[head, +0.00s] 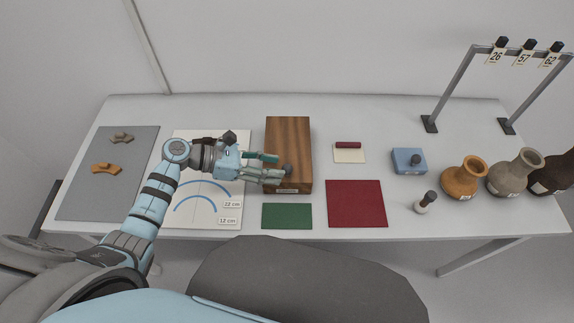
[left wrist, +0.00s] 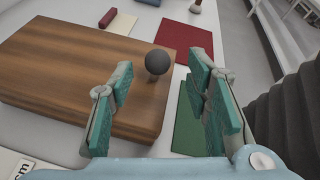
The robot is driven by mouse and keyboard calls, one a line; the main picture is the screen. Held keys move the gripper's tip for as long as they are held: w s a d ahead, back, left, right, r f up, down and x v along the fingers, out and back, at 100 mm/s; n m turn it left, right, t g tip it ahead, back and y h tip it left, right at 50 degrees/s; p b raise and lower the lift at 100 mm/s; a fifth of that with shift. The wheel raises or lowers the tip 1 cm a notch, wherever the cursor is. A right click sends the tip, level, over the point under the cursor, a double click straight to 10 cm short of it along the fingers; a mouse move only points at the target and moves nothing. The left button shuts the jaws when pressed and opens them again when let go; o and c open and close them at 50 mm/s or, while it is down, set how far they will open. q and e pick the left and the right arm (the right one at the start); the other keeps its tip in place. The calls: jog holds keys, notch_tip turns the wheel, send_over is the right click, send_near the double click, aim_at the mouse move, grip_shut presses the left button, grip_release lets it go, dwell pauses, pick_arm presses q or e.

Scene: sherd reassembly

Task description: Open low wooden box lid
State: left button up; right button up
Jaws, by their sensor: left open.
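The low wooden box (head: 288,140) stands near the middle of the table with its striped brown lid down. A dark round knob (head: 287,170) sits near the lid's front edge; in the left wrist view the knob (left wrist: 158,62) shows beyond and between the fingers. My left gripper (head: 275,167) is open and empty, its fingers pointing right over the front part of the lid (left wrist: 80,70), close to the knob. In the left wrist view my left gripper (left wrist: 160,105) has its teal pads spread apart. I cannot tell whether a finger touches the knob. My right gripper is not in view.
A green mat (head: 287,216) and a red mat (head: 356,204) lie in front and to the right. A grey mat (head: 90,205) with two sherds is at left. A blue box (head: 409,161), a small brush-like item (head: 426,202) and vases (head: 464,177) stand at right.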

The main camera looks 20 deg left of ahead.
aim_at(287, 168)
pick_arm(q)
jog(key=x, duration=0.4)
jog(key=shift+w+d+f, duration=0.15)
jog(key=shift+w+d, duration=0.05)
jog(key=shift+w, duration=0.1)
jog(key=shift+s, duration=0.1)
jog(key=shift+c, duration=0.4)
grip_shut()
